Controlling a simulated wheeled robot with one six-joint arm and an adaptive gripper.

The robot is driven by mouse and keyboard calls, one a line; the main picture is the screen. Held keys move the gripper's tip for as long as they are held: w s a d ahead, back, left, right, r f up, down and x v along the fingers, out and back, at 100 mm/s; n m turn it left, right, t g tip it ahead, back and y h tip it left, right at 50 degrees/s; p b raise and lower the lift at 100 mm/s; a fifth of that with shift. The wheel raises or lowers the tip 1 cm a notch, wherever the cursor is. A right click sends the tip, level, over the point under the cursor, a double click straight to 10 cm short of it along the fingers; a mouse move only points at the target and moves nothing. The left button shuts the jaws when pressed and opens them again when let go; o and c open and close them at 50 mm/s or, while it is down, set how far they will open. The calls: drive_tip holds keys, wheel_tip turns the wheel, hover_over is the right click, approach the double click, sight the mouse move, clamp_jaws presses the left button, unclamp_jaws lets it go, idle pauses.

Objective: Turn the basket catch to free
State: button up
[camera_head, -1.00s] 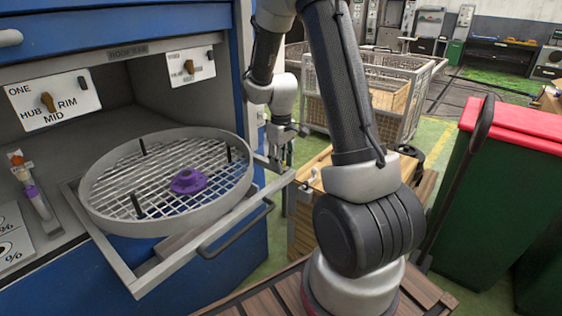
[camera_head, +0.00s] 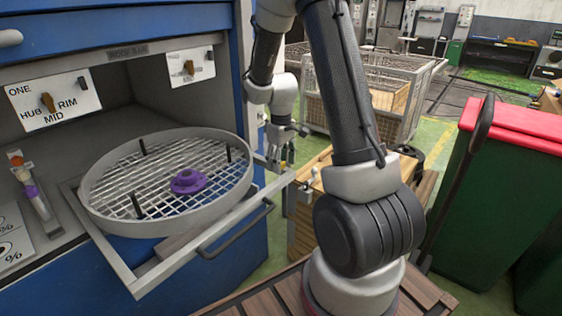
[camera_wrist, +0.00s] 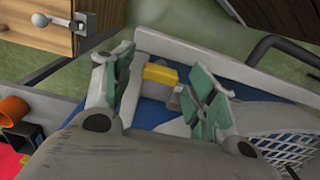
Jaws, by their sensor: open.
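A round mesh basket (camera_head: 165,222) with a grey rim sits in a pulled-out tray frame; its mesh also shows in the wrist view (camera_wrist: 290,150). A yellow block (camera_wrist: 160,75) on a grey piece, apparently the basket catch, is by the frame in the wrist view. My gripper (camera_wrist: 158,66) is open, with its green-padded fingers on either side of the yellow block; I cannot tell whether they touch it. In the head view my gripper (camera_head: 279,155) hangs at the frame's right corner, and I cannot make out the catch there.
A purple flanged piece (camera_head: 189,181) and black posts stand in the basket. The frame has a dark handle (camera_head: 236,230) in front. A wooden cabinet (camera_head: 307,190) stands close right of my gripper. A green bin with a red lid (camera_head: 520,125) stands farther right.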

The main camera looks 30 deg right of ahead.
sight(282, 164)
wheel_tip(282, 164, up, 12)
idle(0.5)
idle(0.4)
drive_tip(key=s+a+r+m+t, duration=0.2)
drive_tip(key=s+r, duration=0.3)
drive_tip(key=s, duration=0.7)
drive_tip(key=s+a+r+m+t, duration=0.2)
drive_tip(key=s+r, duration=0.4)
drive_tip(key=s, duration=0.6)
drive_tip(key=shift+a+r, duration=0.3)
drive_tip(key=shift+a, duration=0.25)
